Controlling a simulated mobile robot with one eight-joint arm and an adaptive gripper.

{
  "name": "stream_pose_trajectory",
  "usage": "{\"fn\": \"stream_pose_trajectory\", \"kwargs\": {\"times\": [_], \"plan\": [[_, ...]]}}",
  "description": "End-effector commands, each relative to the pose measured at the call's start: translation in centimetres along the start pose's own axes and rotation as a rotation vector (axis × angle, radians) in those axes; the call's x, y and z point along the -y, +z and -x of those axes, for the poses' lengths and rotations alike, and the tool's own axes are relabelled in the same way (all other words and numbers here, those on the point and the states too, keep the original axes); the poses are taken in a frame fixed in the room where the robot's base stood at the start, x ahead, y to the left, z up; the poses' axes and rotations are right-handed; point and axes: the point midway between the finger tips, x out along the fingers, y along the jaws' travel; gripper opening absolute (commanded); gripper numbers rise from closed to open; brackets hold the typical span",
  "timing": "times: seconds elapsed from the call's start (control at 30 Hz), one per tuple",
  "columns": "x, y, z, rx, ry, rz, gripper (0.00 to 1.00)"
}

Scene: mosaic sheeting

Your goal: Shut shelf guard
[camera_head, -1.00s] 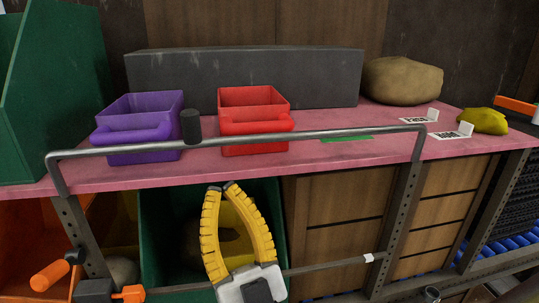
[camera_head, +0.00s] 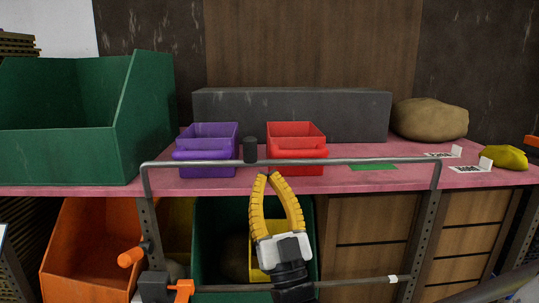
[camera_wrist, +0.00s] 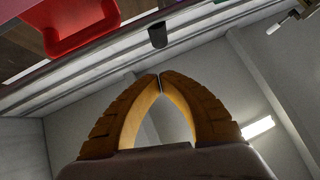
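The shelf guard (camera_head: 350,161) is a grey metal bar on two side posts, running across the front of the pink shelf in the head view. A black knob (camera_head: 250,149) stands on its top bar, left of the middle; it also shows in the wrist view (camera_wrist: 157,35). My gripper (camera_head: 268,175) has yellow fingers with their tips together, and nothing shows between them. It points upward just below the bar and slightly right of the knob. In the wrist view the fingertips (camera_wrist: 160,76) are apart from the knob.
A purple bin (camera_head: 208,143) and a red bin (camera_head: 296,140) stand on the shelf (camera_head: 400,180) behind the guard. A large green bin (camera_head: 65,155) is at left. A brown lump (camera_head: 430,118) and yellow object (camera_head: 505,157) lie at right. An orange handle (camera_head: 132,254) juts out by the left post.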

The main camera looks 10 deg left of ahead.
Motion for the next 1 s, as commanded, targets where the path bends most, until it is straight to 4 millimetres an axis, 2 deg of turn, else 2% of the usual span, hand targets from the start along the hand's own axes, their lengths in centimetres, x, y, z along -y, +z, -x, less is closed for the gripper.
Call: {"fn": "stream_pose_trajectory", "kwargs": {"times": [0.03,0.17,0.3,0.5,0.87,1.0], "plan": [[0.0,-0.1,-1.2,0.000,0.000,0.000,0.00],[0.0,-0.1,-3.8,0.000,0.000,0.000,0.00],[0.0,1.7,-5.2,0.000,0.000,0.000,0.00],[0.0,2.7,-6.3,0.000,0.000,0.000,0.00],[0.0,2.8,-6.5,0.000,0.000,0.000,0.00],[-0.1,3.5,-7.3,0.000,0.000,0.001,0.00]]}}
